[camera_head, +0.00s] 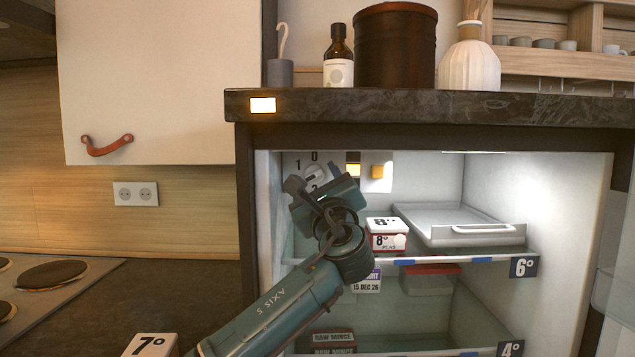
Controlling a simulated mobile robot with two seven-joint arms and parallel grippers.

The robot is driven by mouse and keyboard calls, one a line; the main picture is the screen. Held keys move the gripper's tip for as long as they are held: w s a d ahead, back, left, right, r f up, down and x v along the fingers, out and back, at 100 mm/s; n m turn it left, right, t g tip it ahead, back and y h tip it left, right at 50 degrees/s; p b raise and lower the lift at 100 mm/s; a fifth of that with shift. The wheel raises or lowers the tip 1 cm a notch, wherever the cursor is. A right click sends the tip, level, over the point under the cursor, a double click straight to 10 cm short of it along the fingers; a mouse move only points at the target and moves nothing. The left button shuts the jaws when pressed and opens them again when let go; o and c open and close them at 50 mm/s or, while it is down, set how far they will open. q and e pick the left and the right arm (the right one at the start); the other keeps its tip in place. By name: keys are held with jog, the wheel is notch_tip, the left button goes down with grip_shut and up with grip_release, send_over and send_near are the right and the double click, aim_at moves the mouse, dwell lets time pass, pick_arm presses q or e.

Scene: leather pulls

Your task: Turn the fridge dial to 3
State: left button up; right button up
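The fridge dial (314,173) is a small white knob on the pale panel at the upper left inside the open fridge. My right gripper is not in view.
A yellow switch (377,171) is right of the dial. The dark counter (430,104) overhangs the fridge opening.

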pick_arm(q)
jog(key=c, duration=1)
jog(key=shift+o, duration=0.2)
jog(key=shift+n, duration=0.3)
jog(key=n, duration=0.2)
jog(key=n+g+y, duration=0.1)
jog(key=n, duration=0.1)
jog(key=shift+d+r+g+p, duration=0.1)
jog(key=shift+d+g+p, duration=0.1)
jog(key=shift+g+p, duration=0.15)
jog(key=shift+r+n+g+y+p, duration=0.1)
jog(key=shift+n+g+y+p, duration=0.55)
jog(key=shift+n, duration=1.45)
jog(key=o, duration=1)
